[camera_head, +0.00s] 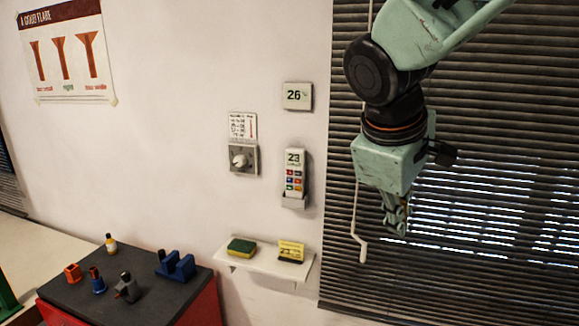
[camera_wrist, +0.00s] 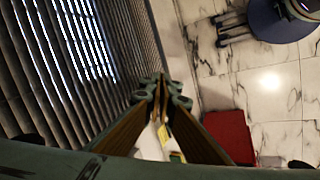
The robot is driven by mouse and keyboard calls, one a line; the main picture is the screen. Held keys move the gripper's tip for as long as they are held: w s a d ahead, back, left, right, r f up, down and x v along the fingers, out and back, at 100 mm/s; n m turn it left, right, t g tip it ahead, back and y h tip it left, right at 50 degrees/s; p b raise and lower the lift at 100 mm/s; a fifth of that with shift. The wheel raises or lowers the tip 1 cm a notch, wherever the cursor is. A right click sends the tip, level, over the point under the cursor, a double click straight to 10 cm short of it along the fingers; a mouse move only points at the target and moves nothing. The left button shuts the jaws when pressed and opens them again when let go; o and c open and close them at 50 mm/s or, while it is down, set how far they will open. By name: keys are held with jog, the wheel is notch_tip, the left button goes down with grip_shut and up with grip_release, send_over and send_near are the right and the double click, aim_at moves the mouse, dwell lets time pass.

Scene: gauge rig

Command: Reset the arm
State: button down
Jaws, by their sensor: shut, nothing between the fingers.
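My gripper (camera_head: 396,222) hangs from my pale green arm at the right of the head view, in front of the window blind. Its fingers point down and are closed with nothing between them. In the wrist view the two fingers of my gripper (camera_wrist: 158,95) meet at their tips. Below the fingertips in that view, parts of the white shelf and yellow items show, partly hidden by the fingers.
A blind (camera_head: 480,150) hangs behind my arm. A white wall shelf (camera_head: 262,262) holds a green-yellow sponge (camera_head: 241,248) and a yellow box (camera_head: 290,251). A remote (camera_head: 294,172) sits in a wall holder. A dark-topped bench (camera_head: 140,300) carries several small objects.

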jog(key=s+f+m+y+b, duration=0.1)
jog(key=s+f+m+b, duration=0.1)
jog(key=s, duration=1.1)
jog(key=s+f+m+y+b, duration=0.2)
jog(key=s+m, duration=0.5)
jog(key=s, duration=0.6)
jog(key=shift+s+a+f+b, duration=0.2)
jog(key=shift+f+b, duration=0.3)
jog(key=shift+f, duration=0.65)
jog(key=shift+w, duration=0.1)
